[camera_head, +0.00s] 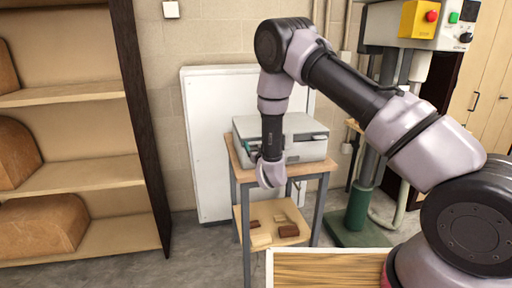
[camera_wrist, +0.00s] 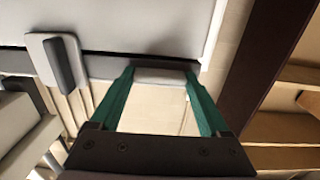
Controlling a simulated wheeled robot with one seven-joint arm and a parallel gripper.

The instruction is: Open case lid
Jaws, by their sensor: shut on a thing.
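The case (camera_head: 300,126) is a pale grey box on a small wood-topped table, and its lid looks down and flat in the head view. My gripper (camera_head: 249,148) is at the case's left side, mostly hidden by my own wrist. In the wrist view, the green fingers of my gripper (camera_wrist: 160,73) are on both sides of a pale tab (camera_wrist: 160,77) on the case's edge and are shut on it. A dark seam runs along the case (camera_wrist: 140,30) just beyond the tab. A pale latch-like plate with a dark grey piece (camera_wrist: 67,62) sits to the left.
The table's lower shelf (camera_head: 250,212) holds several small brown and tan blocks. A green-based machine (camera_head: 361,208) with a yellow control box (camera_head: 418,19) stands at the right. A shelf unit (camera_head: 80,170) stands at the left. A white panel (camera_head: 205,150) leans on the wall behind.

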